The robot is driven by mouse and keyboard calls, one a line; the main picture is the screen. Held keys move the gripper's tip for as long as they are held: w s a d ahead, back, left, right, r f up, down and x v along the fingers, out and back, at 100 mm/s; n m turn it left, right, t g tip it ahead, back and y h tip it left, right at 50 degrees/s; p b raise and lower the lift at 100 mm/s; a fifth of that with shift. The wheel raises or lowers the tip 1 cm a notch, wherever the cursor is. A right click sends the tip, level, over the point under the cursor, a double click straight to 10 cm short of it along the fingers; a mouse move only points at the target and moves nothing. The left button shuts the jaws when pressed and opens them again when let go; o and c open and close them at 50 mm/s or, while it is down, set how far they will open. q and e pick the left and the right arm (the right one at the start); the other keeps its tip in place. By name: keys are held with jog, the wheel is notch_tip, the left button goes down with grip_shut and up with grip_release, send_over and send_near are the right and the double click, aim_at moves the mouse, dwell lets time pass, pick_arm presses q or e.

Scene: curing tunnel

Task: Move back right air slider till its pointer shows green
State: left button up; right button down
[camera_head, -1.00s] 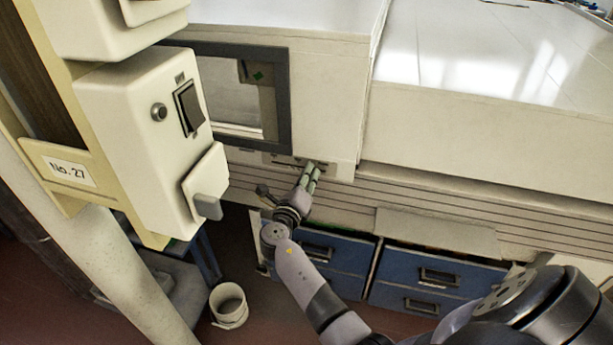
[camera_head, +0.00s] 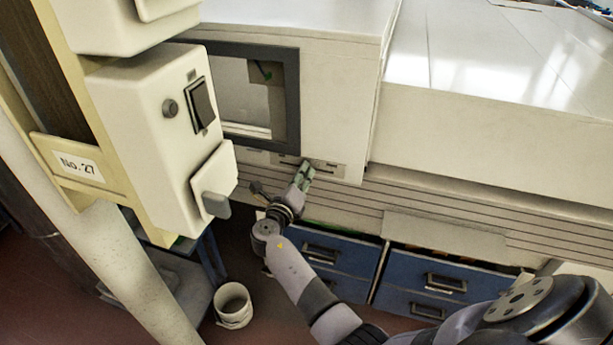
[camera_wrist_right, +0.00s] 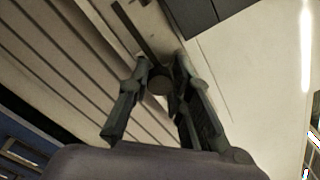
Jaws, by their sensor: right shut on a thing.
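A pale strip panel (camera_head: 338,170) with dark slots runs along the lower edge of the machine's side wall, below a dark-framed window. My right gripper (camera_head: 306,168) is at this panel and covers part of it. In the right wrist view, its two fingers (camera_wrist_right: 163,74) close around a small rounded grey knob (camera_wrist_right: 159,84), which I take for the slider. A dark slot (camera_wrist_right: 134,32) leads away from the knob. No pointer or colour scale can be made out at the gripper. My left gripper is not in view.
A beige switch box (camera_head: 150,130) on a post labelled No. 27 stands close on the left. The framed window (camera_head: 292,100) shows a small green mark inside. Blue drawers (camera_head: 335,250) and a white bucket (camera_head: 232,305) are below.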

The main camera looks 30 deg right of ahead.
jog(key=c, duration=1.4)
grip_release()
jog(key=shift+c, duration=0.2)
jog(key=v, duration=0.7)
jog(key=shift+s+a, duration=0.2)
jog(key=s+a+f+m+g+y, duration=0.1)
jog(key=s+a+f+m+y, duration=0.15)
jog(key=f, duration=0.95)
jog(key=s+a+f+m+g+y, duration=0.1)
jog(key=s+f+m+y, duration=0.25)
jog(key=f, duration=0.85)
jog(key=s+a+f+m+g+y, duration=0.2)
jog(key=s+f+m+g+y, duration=0.3)
jog(key=s+f, duration=0.85)
jog(key=s+f+m+g+y, duration=0.1)
jog(key=s+f+m, duration=0.4)
jog(key=s, duration=0.5)
jog(key=s+f+m+g+y, duration=0.1)
jog(key=s+f+m, duration=0.4)
jog(key=s+m, duration=0.4)
jog(key=s+f+m+g+y, duration=0.1)
jog(key=s+f+m, duration=0.4)
jog(key=s, duration=0.7)
jog(key=shift+s+a+m, duration=0.35)
jog(key=shift+a+m, duration=0.1)
jog(key=shift+m, duration=0.75)
